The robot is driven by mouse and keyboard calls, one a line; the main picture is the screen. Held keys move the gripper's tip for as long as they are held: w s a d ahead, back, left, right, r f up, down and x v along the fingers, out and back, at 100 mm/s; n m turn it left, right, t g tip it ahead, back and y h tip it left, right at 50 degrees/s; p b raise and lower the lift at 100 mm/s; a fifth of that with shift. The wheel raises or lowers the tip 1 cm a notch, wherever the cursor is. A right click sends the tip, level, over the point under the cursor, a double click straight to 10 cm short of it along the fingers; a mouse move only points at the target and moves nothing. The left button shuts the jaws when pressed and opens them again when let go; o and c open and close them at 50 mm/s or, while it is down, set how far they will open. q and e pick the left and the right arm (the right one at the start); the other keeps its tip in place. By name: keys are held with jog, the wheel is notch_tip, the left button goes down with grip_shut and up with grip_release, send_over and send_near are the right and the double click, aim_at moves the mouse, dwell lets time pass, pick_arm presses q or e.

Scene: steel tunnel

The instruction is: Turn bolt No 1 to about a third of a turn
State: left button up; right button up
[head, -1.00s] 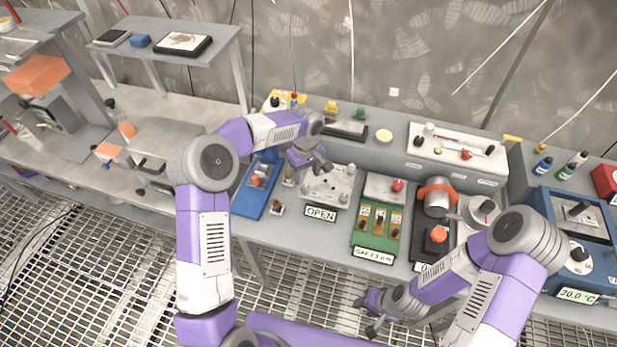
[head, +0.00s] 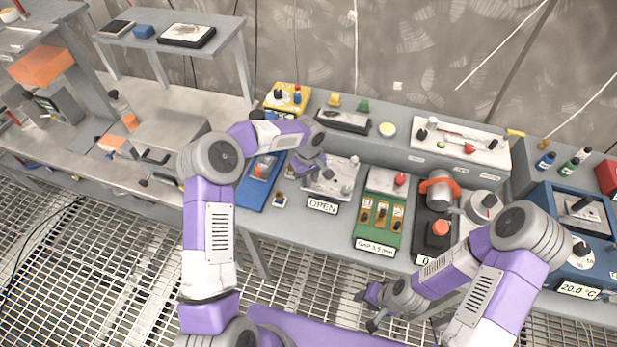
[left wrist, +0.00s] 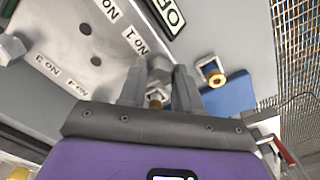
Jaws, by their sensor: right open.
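The bolted grey plate (head: 336,167) lies on the bench behind the "OPEN" sign (head: 322,207). In the left wrist view the plate (left wrist: 75,55) carries number labels, and the label "No 1" (left wrist: 134,41) is beside a hex bolt head (left wrist: 160,68). My left gripper (head: 320,177) points down at the plate's left side. In the left wrist view its two fingers (left wrist: 160,82) stand closely on either side of that bolt head. I cannot tell whether they press on it. My right gripper (head: 366,312) is open and empty, in front of the bench.
A blue tray (head: 253,190) lies left of the plate. A brass-topped fitting (left wrist: 213,75) stands close to my left fingers. A green gauge block (head: 378,235) and a black unit with an orange knob (head: 439,228) stand to the right.

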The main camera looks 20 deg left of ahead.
pick_arm(q)
jog(key=c, duration=0.3)
jog(key=m, duration=0.3)
jog(key=shift+m+b, duration=0.35)
jog(key=shift+m, duration=0.05)
jog(key=m, duration=0.3)
jog(key=shift+m, duration=0.3)
jog(key=m, duration=0.3)
jog(key=shift+a+m, duration=0.1)
jog(key=shift+m, duration=0.3)
jog(key=m, duration=0.6)
jog(key=shift+a+r, duration=0.1)
jog(key=m+p, duration=0.1)
jog(key=m, duration=0.5)
jog(key=shift+w+m, duration=0.15)
jog(key=shift+m, duration=0.25)
